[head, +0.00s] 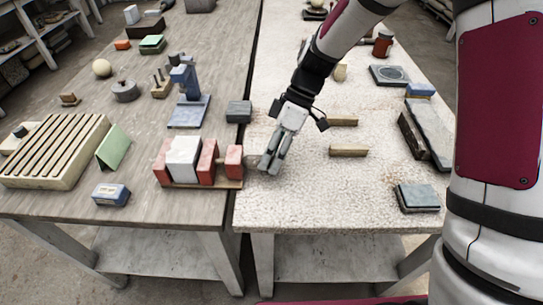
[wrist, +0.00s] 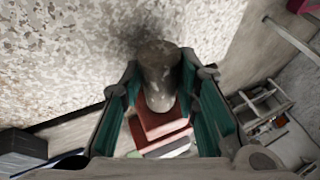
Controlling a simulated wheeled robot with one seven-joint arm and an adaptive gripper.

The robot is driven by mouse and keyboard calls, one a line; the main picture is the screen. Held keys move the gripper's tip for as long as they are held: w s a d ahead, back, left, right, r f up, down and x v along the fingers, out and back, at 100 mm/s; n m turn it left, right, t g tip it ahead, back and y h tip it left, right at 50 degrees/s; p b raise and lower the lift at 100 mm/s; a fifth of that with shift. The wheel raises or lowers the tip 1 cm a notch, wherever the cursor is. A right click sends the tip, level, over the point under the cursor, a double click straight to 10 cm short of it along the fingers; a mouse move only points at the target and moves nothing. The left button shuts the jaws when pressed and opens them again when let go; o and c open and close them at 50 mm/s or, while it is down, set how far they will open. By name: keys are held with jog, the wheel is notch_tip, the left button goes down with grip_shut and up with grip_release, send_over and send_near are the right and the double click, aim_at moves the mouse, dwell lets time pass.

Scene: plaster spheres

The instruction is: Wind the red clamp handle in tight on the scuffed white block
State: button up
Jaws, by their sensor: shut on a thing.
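The clamp stands on a thin wooden board (head: 205,185) at the right edge of the left table. The scuffed white block (head: 183,157) sits between a left red jaw (head: 162,162) and a right red jaw (head: 208,161); I cannot tell whether a small gap remains. The red clamp handle (head: 234,160) sticks out to the right. My gripper (head: 270,160) is at its outer end. In the wrist view, my fingers are shut around a worn grey-brown cylinder (wrist: 158,78), the handle's end, with the red jaws (wrist: 160,125) beyond it.
A blue stand (head: 187,90) is behind the clamp, and a dark grey-green block (head: 239,111) lies behind the handle. A blue-grey box (head: 111,194) lies front left. Two wooden sticks (head: 348,151) lie right of my gripper. The pale right tabletop around them is mostly clear.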

jog(key=g+b, duration=0.1)
jog(key=g, duration=0.1)
jog(key=m+g+b, duration=0.1)
jog(key=g, duration=0.1)
jog(key=w+f+g+b, duration=0.1)
jog(key=g, duration=0.1)
jog(key=shift+m+y, duration=0.3)
jog(key=shift+y, duration=0.1)
jog(key=g+b, duration=0.1)
jog(key=m+g+b, duration=0.1)
jog(key=g+b, duration=0.1)
jog(key=shift+f+g+y, duration=0.2)
jog(key=shift+g+y, duration=0.1)
jog(key=shift+y, duration=0.1)
jog(key=shift+m+g+y+b, duration=0.3)
jog(key=shift+g+b, duration=0.2)
jog(key=shift+g, duration=0.1)
jog(key=o, duration=1.2)
